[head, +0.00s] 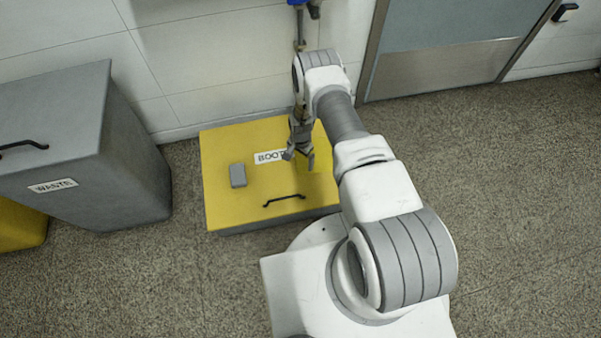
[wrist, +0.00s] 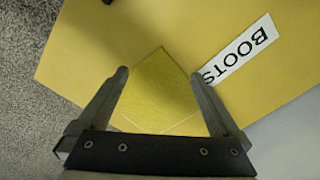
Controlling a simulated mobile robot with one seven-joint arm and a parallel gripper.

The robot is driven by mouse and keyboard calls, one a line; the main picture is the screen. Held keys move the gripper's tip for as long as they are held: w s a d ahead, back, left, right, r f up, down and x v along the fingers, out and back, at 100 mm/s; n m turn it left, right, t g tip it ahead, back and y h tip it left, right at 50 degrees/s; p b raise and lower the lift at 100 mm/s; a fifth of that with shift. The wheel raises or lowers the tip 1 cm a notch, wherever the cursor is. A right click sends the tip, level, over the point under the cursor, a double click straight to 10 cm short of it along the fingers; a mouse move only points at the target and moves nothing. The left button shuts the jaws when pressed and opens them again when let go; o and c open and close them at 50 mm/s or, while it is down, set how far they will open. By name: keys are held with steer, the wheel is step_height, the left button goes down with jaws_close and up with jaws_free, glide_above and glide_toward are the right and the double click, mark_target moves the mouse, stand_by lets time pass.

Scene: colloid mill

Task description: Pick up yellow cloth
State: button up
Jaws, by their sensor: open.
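The yellow cloth (wrist: 160,95) is a flat, square-looking piece lying on the yellow lid of the boots box (wrist: 110,40), nearly the same colour as the lid. In the wrist view it lies between and beyond the open fingers of my gripper (wrist: 159,73), with one corner pointing up past the fingertips. Its near part is partly hidden by the gripper. In the head view my gripper (head: 299,160) points down over the lid, beside the BOOTS label. The fingers are apart with nothing held. I cannot tell whether the fingertips touch the lid.
A grey block (head: 238,175) lies on the lid, left of my gripper. A black handle (head: 284,200) is at the lid's front. A grey waste bin (head: 100,150) stands to the left. A wall and a grey door (head: 450,40) are behind. Floor at right is clear.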

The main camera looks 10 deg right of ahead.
mark_target(301, 171)
step_height(301, 171, down, 3)
steer(key=shift+f+b, duration=0.1)
steer(key=shift+b, duration=0.6)
steer(key=shift+f, duration=1.35)
steer(key=shift+f, duration=0.1)
steer(key=shift+c, duration=0.3)
jaws_close()
step_height(301, 171, up, 12)
steer(key=p, duration=0.8)
